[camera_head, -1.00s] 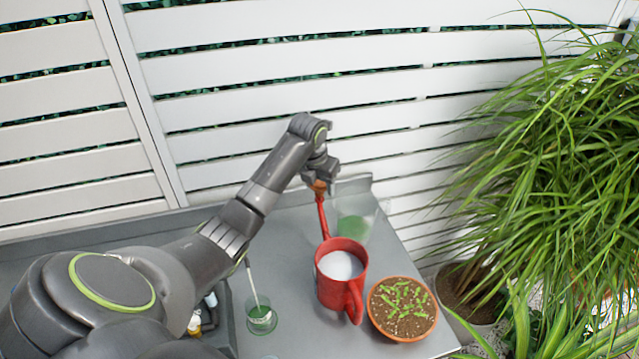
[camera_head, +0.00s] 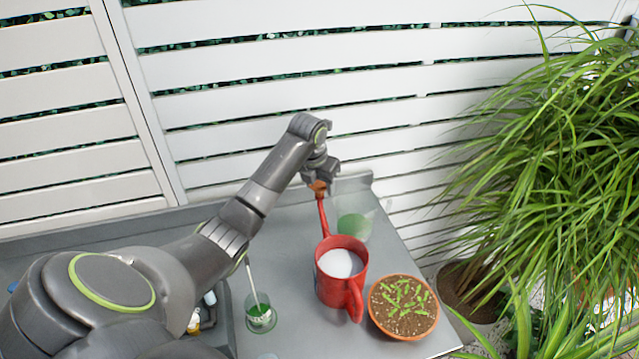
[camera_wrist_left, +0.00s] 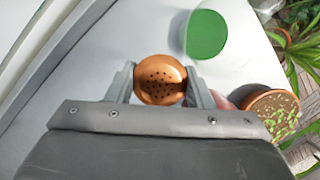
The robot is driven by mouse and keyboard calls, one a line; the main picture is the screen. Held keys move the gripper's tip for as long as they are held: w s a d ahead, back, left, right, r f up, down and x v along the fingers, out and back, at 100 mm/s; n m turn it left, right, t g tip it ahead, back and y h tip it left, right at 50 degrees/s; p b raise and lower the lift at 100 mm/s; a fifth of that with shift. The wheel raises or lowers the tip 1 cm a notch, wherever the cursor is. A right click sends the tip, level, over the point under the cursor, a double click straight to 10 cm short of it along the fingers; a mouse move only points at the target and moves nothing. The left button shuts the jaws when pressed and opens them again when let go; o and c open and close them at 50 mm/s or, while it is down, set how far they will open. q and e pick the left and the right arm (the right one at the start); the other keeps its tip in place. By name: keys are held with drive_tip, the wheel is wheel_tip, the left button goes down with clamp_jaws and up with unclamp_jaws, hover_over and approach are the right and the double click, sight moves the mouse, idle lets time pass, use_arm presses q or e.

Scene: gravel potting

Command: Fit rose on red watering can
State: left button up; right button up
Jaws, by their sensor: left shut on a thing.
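The red watering can (camera_head: 343,275) stands upright on the grey bench, with a white fill showing in its open top. Its spout points up and back toward the fence. My left gripper (camera_head: 319,184) is at the spout's tip, shut on the copper-coloured rose (camera_head: 318,188). In the left wrist view the rose (camera_wrist_left: 160,80) sits between the two fingers, its holed face toward the camera. The rose meets the spout tip in the head view; whether it is seated cannot be told. My right gripper is not in view.
A terracotta bowl of soil and green bits (camera_head: 403,307) stands close to the can's right. A clear container with green contents (camera_head: 354,227) is behind the spout. A small glass with a stick (camera_head: 261,317) stands left. A leafy plant (camera_head: 560,160) fills the right.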

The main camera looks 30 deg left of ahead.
use_arm(q)
drive_tip(key=shift+f, duration=0.3)
idle(0.5)
idle(0.4)
drive_tip(key=o, duration=1)
drive_tip(key=shift+o, duration=0.6)
drive_tip(key=o, duration=0.4)
drive_tip(key=shift+r, duration=0.15)
drive_tip(key=shift+r+p, duration=3.7)
drive_tip(key=shift+r, duration=0.25)
